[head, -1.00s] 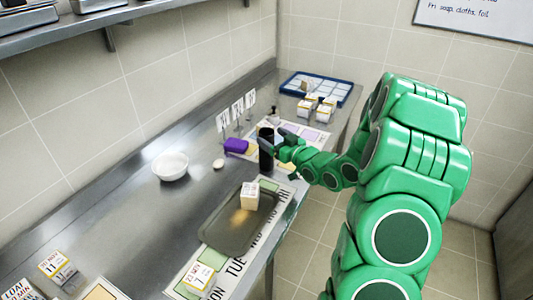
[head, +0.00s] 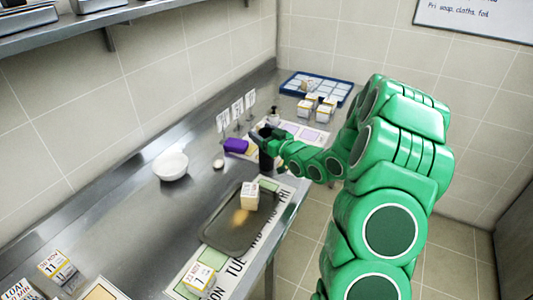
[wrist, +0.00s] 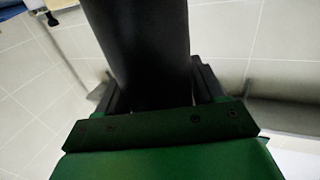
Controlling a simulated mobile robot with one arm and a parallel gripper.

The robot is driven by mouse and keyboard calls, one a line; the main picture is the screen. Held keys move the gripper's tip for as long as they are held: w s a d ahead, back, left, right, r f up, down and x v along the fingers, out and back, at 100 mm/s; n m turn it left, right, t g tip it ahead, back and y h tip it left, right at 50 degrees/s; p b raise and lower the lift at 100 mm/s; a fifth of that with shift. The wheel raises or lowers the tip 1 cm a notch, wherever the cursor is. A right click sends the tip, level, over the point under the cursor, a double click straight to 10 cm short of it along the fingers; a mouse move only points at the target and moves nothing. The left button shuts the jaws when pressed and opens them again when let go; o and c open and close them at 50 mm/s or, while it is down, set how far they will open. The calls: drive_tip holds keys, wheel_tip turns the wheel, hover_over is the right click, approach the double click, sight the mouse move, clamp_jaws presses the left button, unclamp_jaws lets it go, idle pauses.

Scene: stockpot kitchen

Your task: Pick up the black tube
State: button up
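The black tube (head: 265,160) stands upright on the steel counter, right of a purple block, partly hidden by my gripper. My gripper (head: 268,136) is at the tube's upper part, reaching in from the right. In the wrist view the tube (wrist: 145,50) fills the middle, between the two dark fingers of my gripper (wrist: 155,90). A thin light sliver shows by the right finger, so I cannot tell whether the fingers press on the tube.
The purple block (head: 236,145) and a white bowl (head: 171,166) are to the left. A dark tray (head: 228,232) with a small labelled box (head: 249,197) lies in front. A blue-rimmed tray (head: 318,86) and several small boxes are behind. Card stands (head: 237,110) line the wall side.

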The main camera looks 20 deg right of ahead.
drive_tip(key=c, duration=1)
drive_tip(key=shift+r, duration=0.1)
drive_tip(key=shift+c, duration=0.2)
